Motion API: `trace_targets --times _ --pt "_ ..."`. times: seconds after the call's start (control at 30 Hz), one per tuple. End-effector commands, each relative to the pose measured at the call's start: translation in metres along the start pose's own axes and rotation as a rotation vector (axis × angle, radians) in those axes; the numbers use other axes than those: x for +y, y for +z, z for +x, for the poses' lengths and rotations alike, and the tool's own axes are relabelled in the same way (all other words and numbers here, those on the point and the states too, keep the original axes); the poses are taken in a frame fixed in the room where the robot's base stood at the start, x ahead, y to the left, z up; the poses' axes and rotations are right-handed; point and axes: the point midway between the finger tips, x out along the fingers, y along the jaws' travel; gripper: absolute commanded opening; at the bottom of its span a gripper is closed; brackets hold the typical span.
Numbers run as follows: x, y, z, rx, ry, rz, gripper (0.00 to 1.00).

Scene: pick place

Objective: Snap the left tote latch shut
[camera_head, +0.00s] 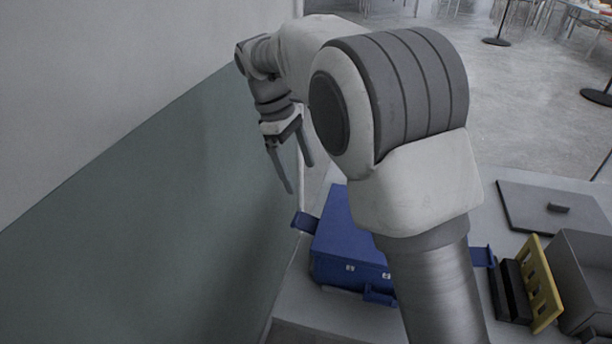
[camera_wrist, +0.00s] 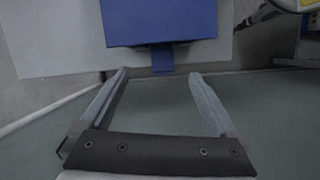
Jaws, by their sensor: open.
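The blue tote (camera_head: 345,232) sits on a light grey table, partly hidden behind my arm. Its left latch (camera_head: 305,222) is a blue flap sticking outward from the tote's left side. In the wrist view the tote (camera_wrist: 160,22) is at the top, and the latch (camera_wrist: 162,59) projects from its near edge. My gripper (camera_head: 298,177) is open and empty, above and to the left of the tote, fingers pointing down. In the wrist view the latch shows between and just beyond the fingertips (camera_wrist: 159,75); no contact is visible. Another blue flap (camera_head: 484,256) sticks out on the tote's right.
A grey and green wall (camera_head: 190,190) stands close to my gripper on the left. Right of the tote are a black and yellow rack (camera_head: 541,280), a grey bin (camera_head: 585,265) and a flat grey lid (camera_head: 545,205) with a black handle.

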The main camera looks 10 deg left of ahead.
Motion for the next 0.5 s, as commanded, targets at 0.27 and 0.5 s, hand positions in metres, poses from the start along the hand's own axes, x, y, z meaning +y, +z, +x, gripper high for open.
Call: trace_targets --times 0.27,0.5 --pt "-0.011 -0.049 0.002 -0.093 0.001 -0.168 0.96" --pt "-0.012 -0.053 0.019 -0.107 0.000 -0.187 0.96"
